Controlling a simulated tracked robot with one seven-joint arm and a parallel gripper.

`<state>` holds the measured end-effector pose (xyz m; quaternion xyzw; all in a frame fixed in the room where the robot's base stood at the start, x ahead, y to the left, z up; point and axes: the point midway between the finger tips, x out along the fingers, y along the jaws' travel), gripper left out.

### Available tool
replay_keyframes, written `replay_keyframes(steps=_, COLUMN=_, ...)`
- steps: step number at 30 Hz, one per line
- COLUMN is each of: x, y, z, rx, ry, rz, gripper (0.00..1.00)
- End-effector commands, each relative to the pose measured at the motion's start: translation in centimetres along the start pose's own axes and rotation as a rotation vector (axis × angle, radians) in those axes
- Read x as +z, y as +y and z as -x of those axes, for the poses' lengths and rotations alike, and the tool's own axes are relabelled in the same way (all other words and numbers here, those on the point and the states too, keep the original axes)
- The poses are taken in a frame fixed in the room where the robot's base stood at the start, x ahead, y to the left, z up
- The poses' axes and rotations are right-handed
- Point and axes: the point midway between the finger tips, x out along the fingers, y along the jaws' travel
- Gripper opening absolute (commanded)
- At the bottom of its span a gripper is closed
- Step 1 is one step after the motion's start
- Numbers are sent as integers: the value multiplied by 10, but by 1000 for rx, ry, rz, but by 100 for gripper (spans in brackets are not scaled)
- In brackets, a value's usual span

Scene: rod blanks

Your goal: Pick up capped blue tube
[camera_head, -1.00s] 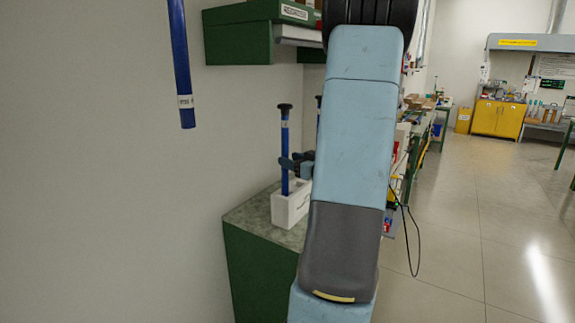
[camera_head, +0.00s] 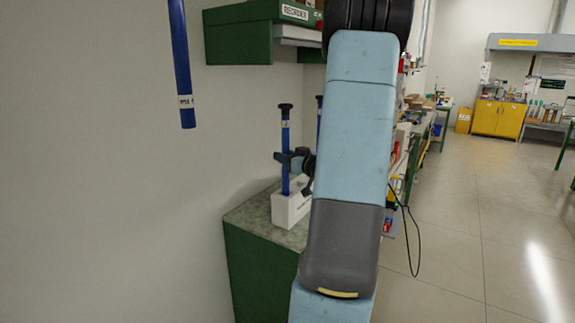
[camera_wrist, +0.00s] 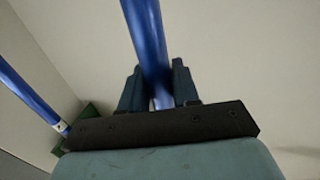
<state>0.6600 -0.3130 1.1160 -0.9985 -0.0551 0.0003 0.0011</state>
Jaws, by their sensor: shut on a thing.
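The capped blue tube (camera_head: 285,135), with a dark cap and a pale label near its top, stands upright in a white holder (camera_head: 290,212). My gripper (camera_head: 286,160) is shut on it, above the holder and below the label. In the wrist view the blue tube (camera_wrist: 147,40) runs between the two fingers (camera_wrist: 156,88). The tube's lower end is hidden inside the holder.
The holder stands on a green cabinet with a grey top (camera_head: 245,217). A second capped blue tube (camera_head: 319,112) is partly hidden behind my arm. Another blue tube (camera_head: 181,60) hangs at upper left. A green shelf (camera_head: 238,40) is on the wall above.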

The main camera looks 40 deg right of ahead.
Motion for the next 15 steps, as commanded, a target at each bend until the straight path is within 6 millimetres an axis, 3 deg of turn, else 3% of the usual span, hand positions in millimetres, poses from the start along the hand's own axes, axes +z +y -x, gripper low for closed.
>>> replay_keyframes(steps=3, x=0, y=0, z=0, rx=0, ry=0, rz=0, gripper=0)
replay_keyframes(steps=15, x=-8, y=1, z=3, rx=1, ry=2, rz=3, gripper=0)
